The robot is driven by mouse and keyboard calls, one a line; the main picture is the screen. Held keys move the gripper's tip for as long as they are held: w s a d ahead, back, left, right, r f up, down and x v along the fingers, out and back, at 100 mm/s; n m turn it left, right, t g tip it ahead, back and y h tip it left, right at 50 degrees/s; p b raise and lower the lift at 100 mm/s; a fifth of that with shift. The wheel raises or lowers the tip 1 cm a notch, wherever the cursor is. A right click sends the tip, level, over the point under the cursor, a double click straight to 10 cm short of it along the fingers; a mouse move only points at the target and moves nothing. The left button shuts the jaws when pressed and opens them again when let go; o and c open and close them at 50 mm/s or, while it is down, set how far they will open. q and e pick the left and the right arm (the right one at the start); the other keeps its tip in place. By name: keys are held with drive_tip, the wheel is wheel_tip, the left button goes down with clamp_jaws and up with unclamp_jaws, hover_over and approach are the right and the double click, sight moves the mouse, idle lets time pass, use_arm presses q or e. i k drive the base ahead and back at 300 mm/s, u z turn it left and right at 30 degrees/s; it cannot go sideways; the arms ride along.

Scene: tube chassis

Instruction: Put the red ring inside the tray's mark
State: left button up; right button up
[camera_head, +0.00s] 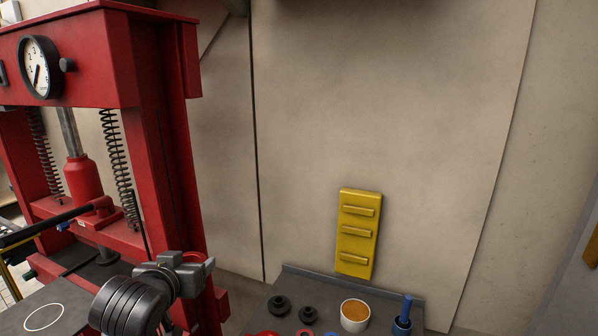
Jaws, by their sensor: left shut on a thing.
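My left gripper (190,264) is at the lower left, in front of the red press. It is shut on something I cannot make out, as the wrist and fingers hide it. A white oval mark (43,316) lies on a dark grey surface (75,297) at the bottom left, which looks like the tray, left of my left gripper. A red ring-like piece (268,333) and a smaller red piece (305,332) show on the grey bench at the bottom edge, both cut off by the frame. My right gripper is not in view.
The red press (100,60) with gauge and springs fills the left side. On the grey bench (325,288) stand black stepped parts (279,305), a white cup with orange contents (355,315) and a blue tool (403,318). A yellow rack (357,233) stands behind, against the wall.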

sight(45, 316)
drive_tip(key=u, duration=2.7)
drive_tip(key=i, duration=0.75)
drive_tip(key=z, duration=2)
